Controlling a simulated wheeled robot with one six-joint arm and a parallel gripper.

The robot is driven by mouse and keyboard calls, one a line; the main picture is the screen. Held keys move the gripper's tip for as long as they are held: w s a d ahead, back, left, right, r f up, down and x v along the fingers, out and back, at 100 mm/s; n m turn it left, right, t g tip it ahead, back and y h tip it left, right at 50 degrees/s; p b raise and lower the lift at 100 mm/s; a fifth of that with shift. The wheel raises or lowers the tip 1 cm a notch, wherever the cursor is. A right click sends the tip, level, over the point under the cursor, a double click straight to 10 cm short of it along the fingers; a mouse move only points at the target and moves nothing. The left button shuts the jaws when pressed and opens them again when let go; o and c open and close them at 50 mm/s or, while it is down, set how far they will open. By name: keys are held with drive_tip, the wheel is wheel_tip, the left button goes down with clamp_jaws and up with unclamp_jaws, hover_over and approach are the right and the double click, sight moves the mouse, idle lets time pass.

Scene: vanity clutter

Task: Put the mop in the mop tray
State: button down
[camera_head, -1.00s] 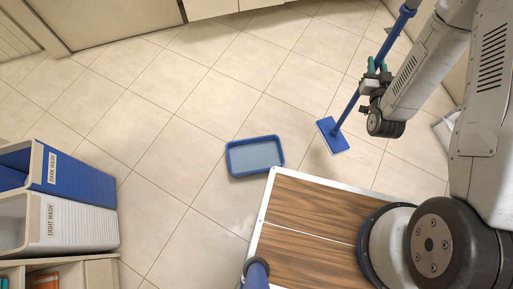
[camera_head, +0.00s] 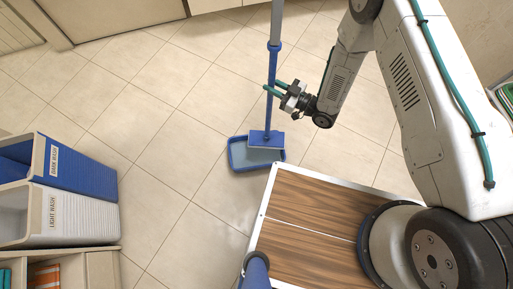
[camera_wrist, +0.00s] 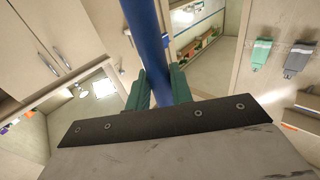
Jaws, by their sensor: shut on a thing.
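The mop (camera_head: 268,107) has a blue and grey handle and a flat blue head (camera_head: 265,139). My gripper (camera_head: 273,88) is shut on the blue handle, its green fingers on either side; the handle also shows between the fingers in the wrist view (camera_wrist: 146,60). The mop stands nearly upright. The mop tray (camera_head: 238,157), blue with a grey-blue floor, lies on the tiles. In the head view the mop head overlaps the tray's far right part; whether it touches the tray floor I cannot tell.
A dark wash bin (camera_head: 88,178) and a light wash bin (camera_head: 75,218) stand at the left. My wood-topped base fills the lower middle. Tiled floor (camera_head: 170,120) around the tray is clear. Cabinets (camera_wrist: 45,40) show in the wrist view.

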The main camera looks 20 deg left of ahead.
drive_tip(key=s+a+f+n+g, duration=0.3)
drive_tip(key=s+a+g, duration=0.1)
drive_tip(key=s, duration=0.1)
wheel_tip(320, 180, down, 10)
drive_tip(key=shift+r+y, duration=0.15)
drive_tip(key=shift+y, duration=0.15)
idle(0.3)
drive_tip(key=c, duration=1.2)
unclamp_jaws()
drive_tip(key=shift+f, duration=0.2)
drive_tip(key=shift+c, duration=0.2)
drive_tip(key=shift+r, duration=0.1)
drive_tip(key=d, duration=1.2)
drive_tip(key=shift+f, duration=0.25)
